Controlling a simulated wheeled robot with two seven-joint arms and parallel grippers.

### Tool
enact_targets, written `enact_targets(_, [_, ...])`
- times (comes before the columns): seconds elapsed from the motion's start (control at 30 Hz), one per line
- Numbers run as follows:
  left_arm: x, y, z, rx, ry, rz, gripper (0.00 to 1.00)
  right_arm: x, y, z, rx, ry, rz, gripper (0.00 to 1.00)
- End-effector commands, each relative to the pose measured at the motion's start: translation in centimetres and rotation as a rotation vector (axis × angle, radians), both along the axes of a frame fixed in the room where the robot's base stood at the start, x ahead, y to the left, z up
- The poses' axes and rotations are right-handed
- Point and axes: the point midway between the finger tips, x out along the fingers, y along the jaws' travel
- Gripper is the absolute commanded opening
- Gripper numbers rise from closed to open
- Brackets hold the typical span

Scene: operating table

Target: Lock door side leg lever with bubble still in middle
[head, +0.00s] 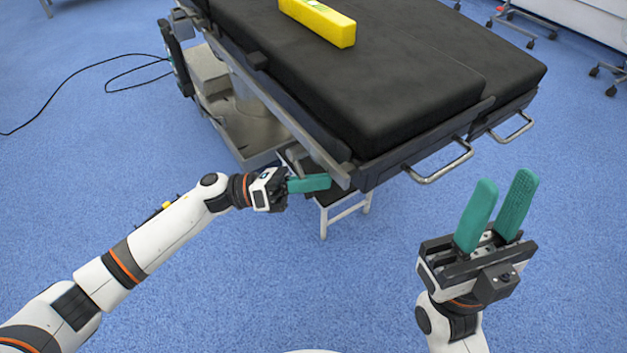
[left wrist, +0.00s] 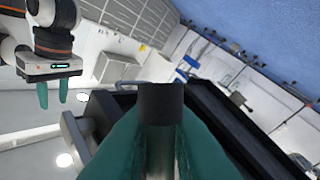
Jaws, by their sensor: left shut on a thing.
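The black operating table (head: 370,75) stands at the top of the head view. A yellow spirit level (head: 325,25) lies on its top; its bubble is too small to read. My left gripper (head: 322,184) reaches under the table's near corner. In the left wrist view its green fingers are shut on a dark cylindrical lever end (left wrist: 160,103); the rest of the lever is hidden. My right gripper (head: 506,182) is open and empty, in front of the table at the right, fingers pointing up. It also shows in the left wrist view (left wrist: 52,97).
Metal handles (head: 440,168) stick out from the table's near end. A small white step frame (head: 345,212) stands beneath the near corner. A cable (head: 80,75) lies on the blue floor at left. The floor between my arms is clear.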

Motion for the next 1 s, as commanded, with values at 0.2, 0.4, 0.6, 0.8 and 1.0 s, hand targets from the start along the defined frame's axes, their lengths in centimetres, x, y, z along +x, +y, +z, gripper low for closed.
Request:
enact_targets(0.2, [-0.5, -0.4, 0.7, -0.086, 0.118, -0.001, 0.00, 0.0, 0.0, 0.2, -0.001, -0.004, -0.001, 0.33])
enact_targets(0.4, [-0.7, -0.5, 1.2, -0.138, 0.189, -0.001, 0.00, 0.0, 0.0, 0.4, -0.001, -0.005, -0.001, 0.33])
enact_targets(0.6, [-0.8, -0.6, 1.4, -0.161, 0.222, -0.002, 0.00, 0.0, 0.0, 0.4, 0.000, -0.005, -0.001, 0.33])
enact_targets(0.8, [-0.9, -0.6, 1.5, -0.165, 0.228, -0.002, 0.00, 0.0, 0.0, 0.4, 0.000, -0.003, -0.001, 0.33])
enact_targets(1.0, [-0.9, -0.6, 1.4, -0.165, 0.227, -0.003, 0.00, 0.0, 0.0, 0.2, 0.000, 0.003, -0.001, 0.33])
